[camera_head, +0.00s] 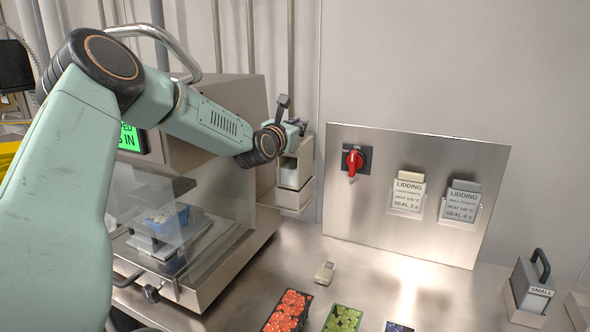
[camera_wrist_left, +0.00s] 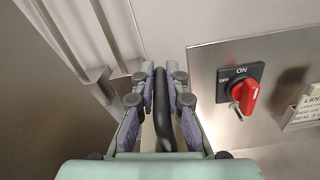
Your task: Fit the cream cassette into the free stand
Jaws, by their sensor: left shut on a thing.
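My left gripper (camera_head: 290,126) is at the right side of the sealing machine, shut on the dark handle of the cream cassette (camera_head: 305,156). In the left wrist view the handle (camera_wrist_left: 163,105) stands between the closed fingers (camera_wrist_left: 162,90). The cassette is upright at a metal bracket (camera_head: 294,198) on the machine's side; I cannot tell whether it is seated there or just above it. A grey cassette marked SMALL (camera_head: 533,283) stands in a stand at the right. Another stand (camera_head: 578,308) is cut off by the right edge. My right gripper is not in view.
The sealing machine (camera_head: 235,262) has a clear hood over a blue tray (camera_head: 168,217). A wall panel (camera_head: 440,155) carries a red switch (camera_head: 353,160) and two LIDDING cards (camera_head: 408,192). A small cream object (camera_head: 325,272) and food trays (camera_head: 288,311) are on the steel table.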

